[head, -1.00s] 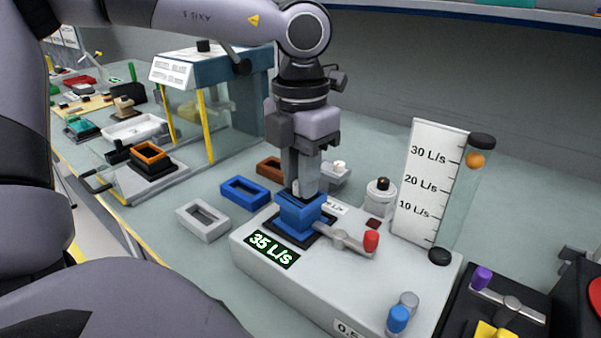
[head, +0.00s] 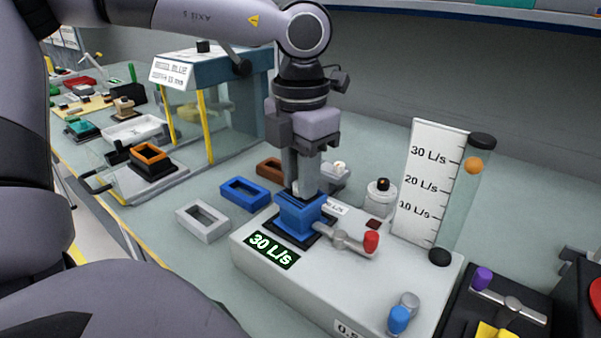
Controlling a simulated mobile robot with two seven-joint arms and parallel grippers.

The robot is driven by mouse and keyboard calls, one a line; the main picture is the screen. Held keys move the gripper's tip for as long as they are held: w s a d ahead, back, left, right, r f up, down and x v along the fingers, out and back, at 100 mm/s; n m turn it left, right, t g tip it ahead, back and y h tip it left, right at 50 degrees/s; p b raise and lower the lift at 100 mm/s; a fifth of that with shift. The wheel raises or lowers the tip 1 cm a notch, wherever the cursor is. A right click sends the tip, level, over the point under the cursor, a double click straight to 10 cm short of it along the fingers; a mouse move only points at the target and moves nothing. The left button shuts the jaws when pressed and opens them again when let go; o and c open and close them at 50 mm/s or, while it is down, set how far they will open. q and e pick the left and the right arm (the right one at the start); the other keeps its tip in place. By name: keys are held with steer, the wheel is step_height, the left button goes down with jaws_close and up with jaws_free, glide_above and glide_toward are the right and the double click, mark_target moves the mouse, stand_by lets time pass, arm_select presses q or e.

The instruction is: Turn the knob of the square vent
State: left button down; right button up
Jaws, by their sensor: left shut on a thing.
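A blue square vent (head: 299,214) sits on a black pad on top of the white test box (head: 350,290). My left gripper (head: 303,190) points straight down at the vent. Its fingers are shut on the vent's knob, which the fingers mostly hide. The box's green display (head: 274,251) reads 30 L/s. An orange ball (head: 473,165) floats in the clear flow tube, a little below the 30 L/s mark. My right gripper is not in view.
A red-tipped lever (head: 371,241) lies just right of the vent, and a blue knob (head: 399,319) is at the box's front. Blue (head: 245,194), grey (head: 203,222) and brown (head: 270,168) frames lie to the left. A glass-sided station (head: 215,100) stands behind.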

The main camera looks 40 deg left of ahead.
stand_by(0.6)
arm_select(q)
steer(key=c, duration=0.9)
jaws_free()
steer(key=shift+c, duration=0.2)
steer(key=shift+r, duration=0.15)
steer(key=shift+r, duration=3.45)
